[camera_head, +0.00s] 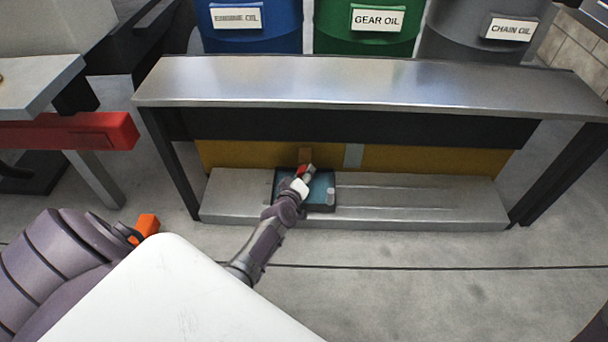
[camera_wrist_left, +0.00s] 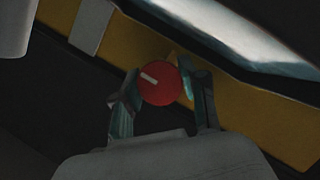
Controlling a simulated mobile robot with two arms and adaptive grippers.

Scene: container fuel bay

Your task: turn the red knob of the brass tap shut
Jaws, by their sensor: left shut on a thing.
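The red knob (camera_wrist_left: 160,83) is round with a pale pointer mark and shows in the middle of the left wrist view. The pointer slants from upper left to lower right. My left gripper (camera_wrist_left: 163,98) has one finger on each side of the knob and is shut on it. In the head view my left gripper (camera_head: 304,177) reaches under the metal bench, and a bit of red shows at its fingers. A small brass-coloured piece of the tap (camera_wrist_left: 172,57) shows just behind the knob; the rest of the tap is mostly hidden. My right gripper is not in view.
A dark-rimmed tray (camera_head: 312,210) with a blue inside sits on the low shelf (camera_head: 420,195) below the gripper. The steel bench top (camera_head: 350,82) overhangs. Blue (camera_head: 250,42), green (camera_head: 366,42) and grey (camera_head: 470,48) drums stand behind. The shelf's right side is clear.

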